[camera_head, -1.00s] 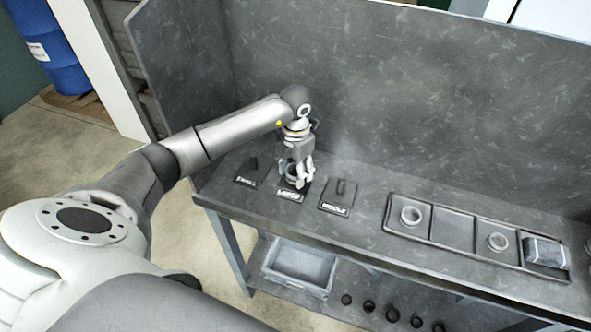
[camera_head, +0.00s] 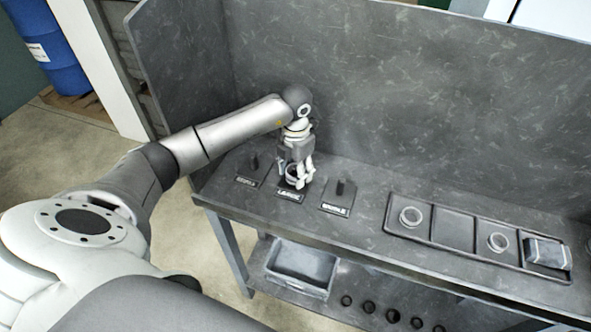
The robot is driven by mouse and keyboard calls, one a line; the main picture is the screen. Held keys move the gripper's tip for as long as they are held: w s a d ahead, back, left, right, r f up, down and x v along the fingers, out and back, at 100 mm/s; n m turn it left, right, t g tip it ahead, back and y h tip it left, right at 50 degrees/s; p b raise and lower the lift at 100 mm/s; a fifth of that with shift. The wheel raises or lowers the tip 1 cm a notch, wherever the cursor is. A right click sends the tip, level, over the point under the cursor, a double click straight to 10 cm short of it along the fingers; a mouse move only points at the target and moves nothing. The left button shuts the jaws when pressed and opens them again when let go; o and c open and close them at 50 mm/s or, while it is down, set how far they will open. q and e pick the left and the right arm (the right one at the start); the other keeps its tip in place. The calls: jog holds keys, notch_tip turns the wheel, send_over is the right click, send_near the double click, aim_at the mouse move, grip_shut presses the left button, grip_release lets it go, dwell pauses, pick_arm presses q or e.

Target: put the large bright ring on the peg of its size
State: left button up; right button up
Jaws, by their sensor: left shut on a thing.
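My left gripper (camera_head: 301,183) points down over the middle peg base, labelled large (camera_head: 289,196). It is shut on a bright ring (camera_head: 291,176), which sits low, just above or on that base. The fingers hide part of the ring and the peg, so I cannot tell whether the ring is around the peg. The small peg (camera_head: 254,163) stands bare to the left, and the middle peg (camera_head: 341,190) stands bare to the right. My right gripper is not in view.
A dark tray (camera_head: 453,231) at the right of the bench holds two other bright rings (camera_head: 411,217) (camera_head: 498,242) and a block-like part (camera_head: 545,252). A grey bin (camera_head: 301,268) and several dark rings are on the lower shelf. High panels close the bench's back and left.

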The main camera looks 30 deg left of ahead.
pick_arm(q)
jog(key=shift+f+b, duration=0.5)
jog(key=shift+f, duration=0.1)
jog(key=o, duration=0.8)
jog(key=shift+r, duration=0.1)
jog(key=shift+r+p, duration=1.75)
jog(key=shift+r, duration=0.75)
jog(key=shift+r+p, duration=1.75)
jog(key=shift+r, duration=1.25)
